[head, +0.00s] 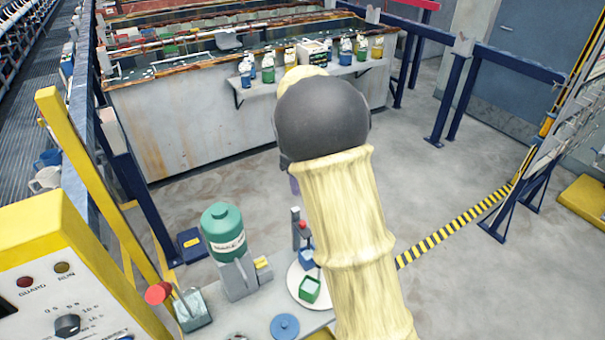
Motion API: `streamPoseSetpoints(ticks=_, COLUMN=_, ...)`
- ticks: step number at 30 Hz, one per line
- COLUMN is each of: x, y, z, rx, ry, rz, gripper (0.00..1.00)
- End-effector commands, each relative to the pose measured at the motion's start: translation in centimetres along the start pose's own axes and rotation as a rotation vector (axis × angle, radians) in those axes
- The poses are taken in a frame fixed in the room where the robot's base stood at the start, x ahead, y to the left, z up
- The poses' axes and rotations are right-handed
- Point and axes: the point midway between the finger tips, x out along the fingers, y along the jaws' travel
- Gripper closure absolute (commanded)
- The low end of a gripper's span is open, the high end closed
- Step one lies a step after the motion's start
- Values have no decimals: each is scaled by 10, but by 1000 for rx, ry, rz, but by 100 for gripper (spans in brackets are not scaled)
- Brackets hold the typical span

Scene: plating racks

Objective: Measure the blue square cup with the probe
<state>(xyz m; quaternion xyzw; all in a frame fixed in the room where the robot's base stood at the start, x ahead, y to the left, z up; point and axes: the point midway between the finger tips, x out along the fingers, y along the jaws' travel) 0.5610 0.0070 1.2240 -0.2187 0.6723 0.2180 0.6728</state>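A small blue square cup (306,259) sits on a round white plate (294,284) on the bench below, partly hidden by my arm's pale yellow sleeve. A green square cup (310,290) stands in front of it on the same plate. A grey stand with a red knob (303,226) rises just behind the blue cup. I cannot pick out the probe for certain.
A green-topped canister (222,232) stands left of the plate on a grey block. A blue disc (285,326) lies in front. A yellow control panel (62,285) is at the lower left. A shelf (310,78) with several bottles runs behind.

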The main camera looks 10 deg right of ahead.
Motion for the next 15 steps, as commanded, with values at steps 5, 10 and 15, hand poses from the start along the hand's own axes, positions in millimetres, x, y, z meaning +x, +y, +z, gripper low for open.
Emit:
streamPoseSetpoints(ticks=5, x=-25, y=0, z=1, rx=0, ry=-3, rz=-1, gripper=59)
streamPoseSetpoints(ticks=10, x=-32, y=0, z=0, rx=0, ry=-1, rz=0, gripper=59)
streamPoseSetpoints(ticks=15, x=-32, y=0, z=0, rx=0, ry=0, rz=0, gripper=59)
